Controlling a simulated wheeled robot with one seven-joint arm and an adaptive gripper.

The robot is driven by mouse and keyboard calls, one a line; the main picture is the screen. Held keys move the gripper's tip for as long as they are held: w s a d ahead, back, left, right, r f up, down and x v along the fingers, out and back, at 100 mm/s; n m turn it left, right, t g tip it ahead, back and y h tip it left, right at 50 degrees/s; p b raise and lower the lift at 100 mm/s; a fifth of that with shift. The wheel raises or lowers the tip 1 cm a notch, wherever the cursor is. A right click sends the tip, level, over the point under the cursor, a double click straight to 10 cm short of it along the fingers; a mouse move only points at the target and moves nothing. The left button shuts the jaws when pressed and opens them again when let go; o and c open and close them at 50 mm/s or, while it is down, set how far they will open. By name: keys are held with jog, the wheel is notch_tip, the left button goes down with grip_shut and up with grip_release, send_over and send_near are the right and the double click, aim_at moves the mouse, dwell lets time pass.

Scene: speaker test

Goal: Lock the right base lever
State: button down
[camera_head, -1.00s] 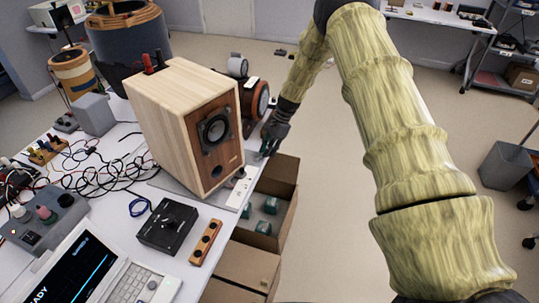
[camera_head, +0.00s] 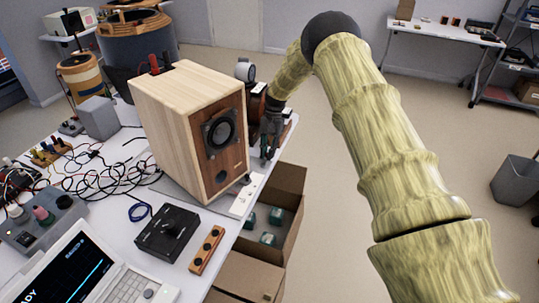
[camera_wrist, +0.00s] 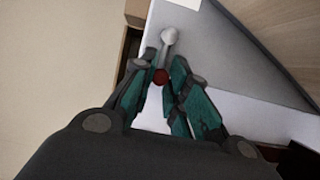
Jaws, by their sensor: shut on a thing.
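A wooden speaker (camera_head: 170,120) with a dark driver stands upright at the edge of the white table. A grey base plate lies under it; the plate (camera_wrist: 225,55) also shows in the wrist view. The right base lever (camera_wrist: 166,52) has a round pale pivot and a short arm leading to a red tip. My gripper (camera_wrist: 163,73) is shut around the lever's red end; its green fingers stand on both sides of it. In the head view, my gripper (camera_head: 268,154) is beside the speaker's right side, pointing down, and the lever cannot be made out there.
An open cardboard box (camera_head: 288,178) with green items stands below the edge. A black control box (camera_head: 167,233), a wooden block (camera_head: 206,249) and tangled cables crowd the table.

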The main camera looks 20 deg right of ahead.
jog(key=shift+a, duration=0.1)
dwell(0.4)
jog(key=c, duration=1.4)
grip_release()
jog(key=shift+w+r, duration=0.1)
jog(key=shift+r, duration=0.05)
jog(key=v, duration=1.1)
jog(key=shift+w+r, duration=0.15)
jog(key=shift+r, duration=0.15)
